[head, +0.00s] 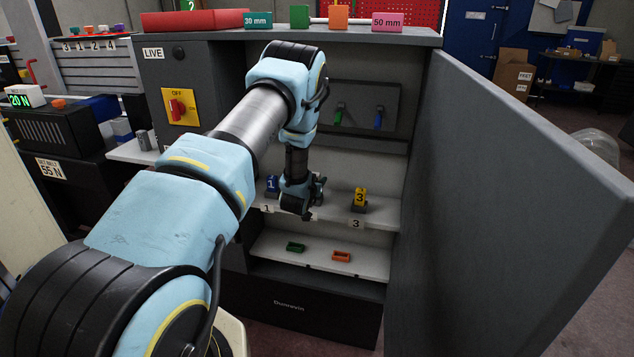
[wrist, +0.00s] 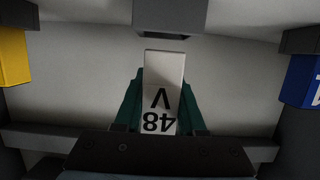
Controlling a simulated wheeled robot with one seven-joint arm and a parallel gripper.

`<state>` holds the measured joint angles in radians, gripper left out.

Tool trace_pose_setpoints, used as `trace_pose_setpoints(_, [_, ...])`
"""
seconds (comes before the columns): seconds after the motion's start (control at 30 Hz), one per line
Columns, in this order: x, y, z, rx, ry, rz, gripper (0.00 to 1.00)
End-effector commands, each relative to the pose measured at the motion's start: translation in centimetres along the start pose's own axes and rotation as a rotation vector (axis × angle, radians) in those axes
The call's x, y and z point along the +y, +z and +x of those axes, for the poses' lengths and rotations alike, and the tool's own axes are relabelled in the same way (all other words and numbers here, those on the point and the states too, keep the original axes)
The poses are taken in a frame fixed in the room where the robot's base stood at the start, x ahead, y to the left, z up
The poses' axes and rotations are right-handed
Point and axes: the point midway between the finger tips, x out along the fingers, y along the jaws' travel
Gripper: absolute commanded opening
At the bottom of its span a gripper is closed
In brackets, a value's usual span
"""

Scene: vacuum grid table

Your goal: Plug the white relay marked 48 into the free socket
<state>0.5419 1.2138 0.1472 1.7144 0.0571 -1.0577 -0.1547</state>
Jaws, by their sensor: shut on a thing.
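The white relay marked 48 V (wrist: 163,66) is held between the green fingertips of my gripper (wrist: 160,100) in the wrist view, its lettering upside down there. A dark block, the empty middle socket (wrist: 175,18), lies just beyond the relay's far end. A small gap shows between them, and the socket sits slightly right of the relay's line. In the head view my gripper (head: 297,206) points down at the cabinet's upper shelf, between positions 1 and 3. There it hides the white relay and the middle socket.
A blue relay (head: 271,185) stands at position 1 and a yellow relay (head: 360,198) at position 3, on either side of my gripper. The open cabinet door (head: 510,190) stands at right.

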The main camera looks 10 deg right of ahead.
Motion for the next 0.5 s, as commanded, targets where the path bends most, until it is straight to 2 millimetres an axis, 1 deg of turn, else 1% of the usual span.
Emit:
trace_pose_setpoints(0.27, [-0.01,0.08,0.03,0.0,0.0,0.0,0.0])
trace_pose_setpoints(0.5, [0.0,0.65,0.21,0.0,0.0,0.0,0.0])
